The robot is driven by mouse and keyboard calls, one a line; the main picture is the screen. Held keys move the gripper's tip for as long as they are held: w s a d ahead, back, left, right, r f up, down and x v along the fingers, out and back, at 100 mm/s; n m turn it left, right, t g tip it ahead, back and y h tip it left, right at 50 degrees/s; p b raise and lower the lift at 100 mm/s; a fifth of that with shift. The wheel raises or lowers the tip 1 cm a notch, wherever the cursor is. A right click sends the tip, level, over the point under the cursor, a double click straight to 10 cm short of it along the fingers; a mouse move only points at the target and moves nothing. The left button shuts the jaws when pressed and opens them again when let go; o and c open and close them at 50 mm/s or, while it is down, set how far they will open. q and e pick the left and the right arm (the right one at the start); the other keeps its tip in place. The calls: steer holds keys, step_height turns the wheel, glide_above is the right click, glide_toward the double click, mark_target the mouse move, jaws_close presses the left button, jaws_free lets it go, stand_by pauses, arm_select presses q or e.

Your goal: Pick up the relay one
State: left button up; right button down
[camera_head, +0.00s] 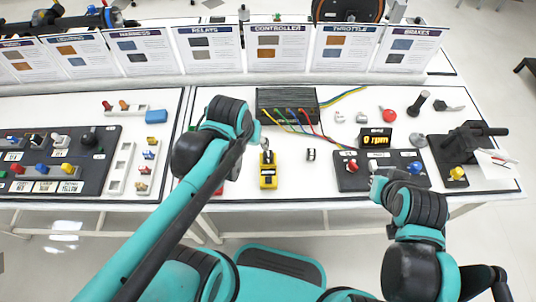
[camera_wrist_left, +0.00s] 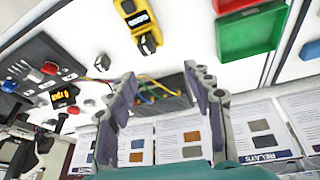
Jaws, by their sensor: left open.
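No part here carries a readable "relay one" label. A small dark-and-white block (camera_head: 311,154) stands on the white tabletop right of a yellow meter (camera_head: 268,175); it may be a relay, but I cannot tell. The block also shows in the left wrist view (camera_wrist_left: 102,62), left of the yellow meter (camera_wrist_left: 137,20). My left gripper (camera_wrist_left: 159,72) is open and empty, its two fingers spread above the table; in the head view my arm mostly hides it. My right gripper (camera_head: 377,187) is in front of the black button panel (camera_head: 352,178); its fingers are too small to judge.
A black box with coloured wires (camera_head: 288,104) lies behind the meter. Two small white parts (camera_head: 340,117) stand right of it. Information boards (camera_head: 278,47) line the back. A dark connector panel (camera_head: 60,160) lies left.

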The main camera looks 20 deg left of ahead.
mark_target(268, 155)
arm_select(q)
steer(key=w+d+f+g, duration=0.1)
steer(key=f, duration=0.1)
steer(key=w+d+f+n+g+p, duration=0.1)
steer(key=w, duration=0.1)
steer(key=w+f+g+p, duration=0.1)
steer(key=w+f, duration=0.1)
steer(key=shift+w+d+f+n+g, duration=0.25)
steer(key=shift+d+f+n+g, duration=0.1)
steer(key=shift+d+n+g, duration=0.05)
steer(key=shift+d+f, duration=0.1)
steer(key=shift+f, duration=0.25)
steer(key=shift+w+d+f+g, duration=0.1)
steer(key=shift+f+g, duration=0.2)
step_height(268, 155, down, 3)
steer(key=shift+r+b, duration=0.1)
steer(key=shift+b, duration=0.3)
step_height(268, 155, down, 5)
steer(key=b, duration=0.2)
steer(key=shift+w+b, duration=0.1)
steer(key=shift+b, duration=0.25)
steer(key=shift+c, duration=0.9)
jaws_close()
